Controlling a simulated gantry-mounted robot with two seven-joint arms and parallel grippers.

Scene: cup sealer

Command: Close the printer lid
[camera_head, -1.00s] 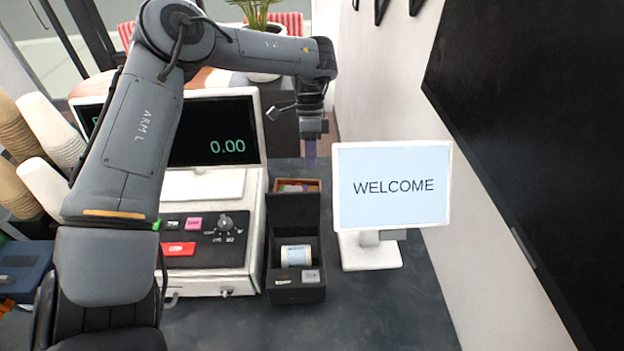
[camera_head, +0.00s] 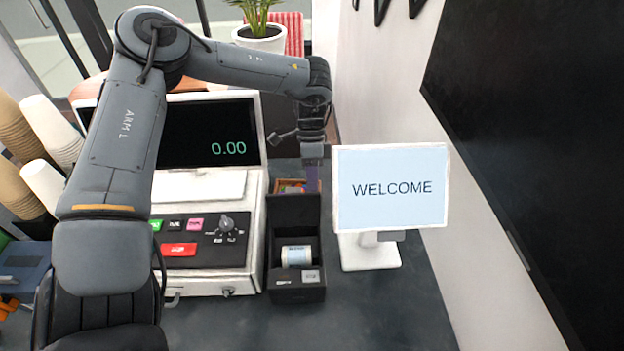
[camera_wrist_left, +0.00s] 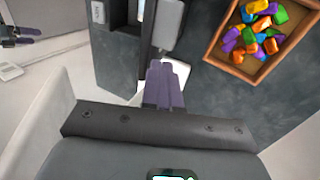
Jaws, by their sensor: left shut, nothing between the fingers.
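The printer is a black box (camera_head: 297,294) on the counter, with a white paper roll (camera_head: 297,255) in its open bay. Its dark lid (camera_head: 293,212) stands raised at the back. My left gripper (camera_head: 313,178) is shut and empty, pointing down just behind the lid's top right corner. I cannot tell whether it touches the lid. Its purple fingers (camera_wrist_left: 164,85) show together in the left wrist view. My right gripper does not show in the head view.
A wooden tray of colored blocks (camera_wrist_left: 211,56) lies behind the lid. The cash register (camera_head: 205,278) stands close on the printer's left. The WELCOME screen (camera_head: 391,210) stands close on its right. The counter in front (camera_head: 330,325) is clear.

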